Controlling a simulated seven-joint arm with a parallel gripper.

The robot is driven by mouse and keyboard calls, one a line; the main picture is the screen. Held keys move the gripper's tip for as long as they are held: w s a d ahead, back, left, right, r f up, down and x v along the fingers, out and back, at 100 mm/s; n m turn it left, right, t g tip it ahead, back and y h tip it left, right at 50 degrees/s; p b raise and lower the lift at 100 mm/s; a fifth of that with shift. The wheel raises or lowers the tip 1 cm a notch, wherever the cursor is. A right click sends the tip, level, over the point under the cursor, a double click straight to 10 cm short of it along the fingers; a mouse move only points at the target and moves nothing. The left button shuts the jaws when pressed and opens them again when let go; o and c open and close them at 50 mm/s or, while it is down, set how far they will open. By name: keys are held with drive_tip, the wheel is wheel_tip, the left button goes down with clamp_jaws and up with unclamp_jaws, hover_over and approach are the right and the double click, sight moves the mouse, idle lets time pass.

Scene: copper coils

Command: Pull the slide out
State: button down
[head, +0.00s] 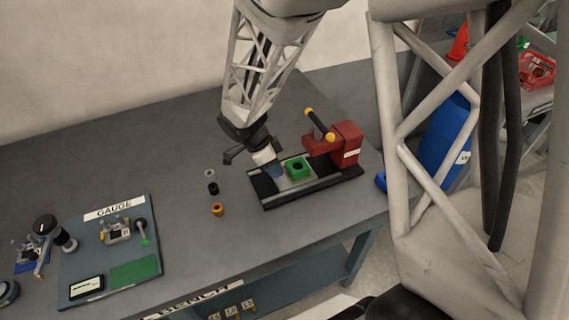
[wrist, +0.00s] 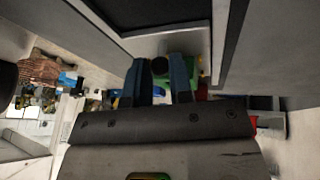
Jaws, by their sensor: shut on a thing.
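The slide (head: 284,186) is a light grey plate in a dark base, with a green block (head: 297,168) on it, in front of the red press. My gripper (head: 273,170) is at the slide's left end, beside the green block, reaching down from above. In the wrist view the two blue fingers of my gripper (wrist: 160,84) stand on either side of a dark round knob (wrist: 160,66) and are shut on it. The knob seems to belong to the slide. In the head view the knob is hidden by the fingers. Part of the green block shows behind the right finger.
The red press (head: 346,142) has a black lever with yellow ends (head: 320,124) over the slide. Small round parts, including an orange ring (head: 217,209), stand left of the base. A gauge board (head: 75,262) lies further left.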

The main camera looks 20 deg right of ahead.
drive_tip(key=shift+a, duration=3.15)
drive_tip(key=c, duration=1)
unclamp_jaws()
drive_tip(key=shift+r, duration=0.1)
drive_tip(key=shift+v, duration=3.85)
